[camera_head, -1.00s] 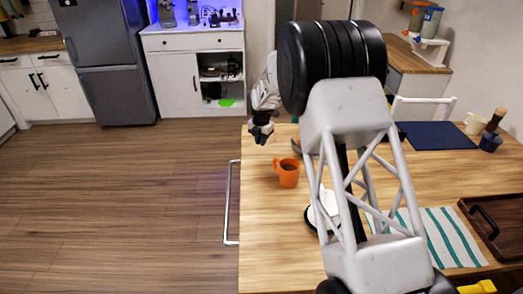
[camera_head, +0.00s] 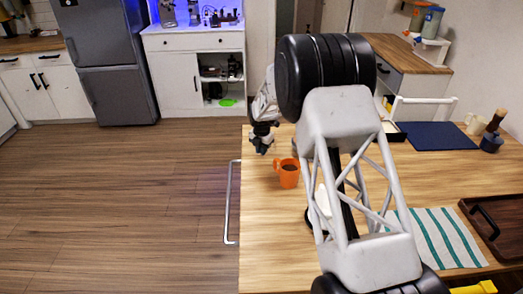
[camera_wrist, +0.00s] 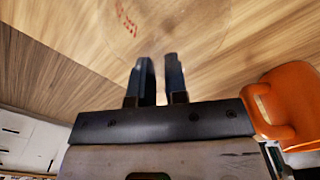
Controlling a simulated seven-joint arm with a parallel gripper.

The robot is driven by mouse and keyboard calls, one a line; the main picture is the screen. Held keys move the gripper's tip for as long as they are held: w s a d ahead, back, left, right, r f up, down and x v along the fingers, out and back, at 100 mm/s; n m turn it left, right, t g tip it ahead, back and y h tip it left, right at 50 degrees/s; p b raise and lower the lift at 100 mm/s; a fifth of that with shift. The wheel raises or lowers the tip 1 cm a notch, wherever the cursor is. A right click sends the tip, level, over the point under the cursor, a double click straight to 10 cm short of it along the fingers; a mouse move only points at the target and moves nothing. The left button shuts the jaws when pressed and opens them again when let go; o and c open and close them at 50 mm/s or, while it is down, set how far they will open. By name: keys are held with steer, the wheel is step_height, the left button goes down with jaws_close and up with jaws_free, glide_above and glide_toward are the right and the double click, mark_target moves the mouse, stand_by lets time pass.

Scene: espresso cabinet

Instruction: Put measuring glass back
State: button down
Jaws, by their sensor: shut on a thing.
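My gripper (camera_head: 262,146) is over the far left part of the wooden table, just beyond and left of the orange mug. In the wrist view its two dark fingers (camera_wrist: 157,82) are close together with a narrow gap. A clear round glass with red markings, the measuring glass (camera_wrist: 128,22), is at the fingertips, and my gripper is shut on it. The exact contact is hard to see because the glass is transparent. I cannot make out the glass in the head view.
An orange mug (camera_head: 288,172) stands close to my gripper and also shows in the wrist view (camera_wrist: 290,105). A white cabinet (camera_head: 174,78) with an open shelf, machines on top, stands across the floor beside a grey fridge (camera_head: 106,62). A striped cloth (camera_head: 446,238) lies right.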

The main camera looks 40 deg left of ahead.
stand_by(0.3)
steer(key=c, duration=1.1)
jaws_free()
steer(key=shift+f, duration=0.1)
steer(key=shift+c, duration=0.2)
step_height(320, 180, up, 12)
stand_by(0.5)
